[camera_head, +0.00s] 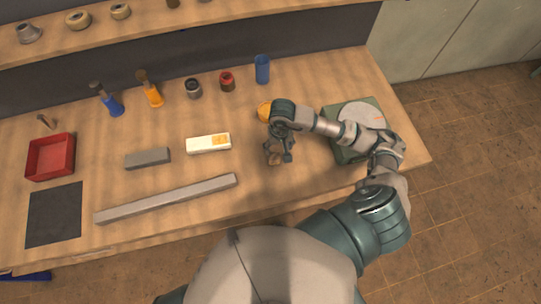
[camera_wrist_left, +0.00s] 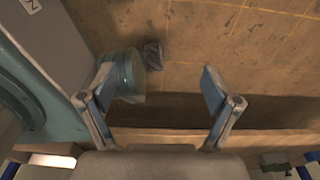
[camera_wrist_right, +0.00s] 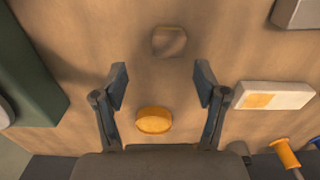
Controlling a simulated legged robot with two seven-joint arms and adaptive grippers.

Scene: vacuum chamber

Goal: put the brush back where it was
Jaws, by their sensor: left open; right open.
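Two upright items that may be brushes stand at the back left of the table: a blue one (camera_head: 113,106) and an orange one (camera_head: 153,97). The orange one also shows in the right wrist view (camera_wrist_right: 286,155). I cannot tell which is the task's brush. My right gripper (camera_head: 281,150) is open and empty, pointing down over the table. In the right wrist view, a brown lump (camera_wrist_right: 168,42) and an orange round piece (camera_wrist_right: 153,120) lie below its fingers (camera_wrist_right: 161,85). My left gripper (camera_wrist_left: 178,84) is open and empty over tiled floor, outside the head view.
A white-and-orange block (camera_head: 208,143), a grey block (camera_head: 147,158) and a long grey bar (camera_head: 165,199) lie left of my right gripper. A red tray (camera_head: 50,177) and black mat (camera_head: 54,214) are far left. A blue cup (camera_head: 262,69) stands behind; a green-based device (camera_head: 341,149) is right.

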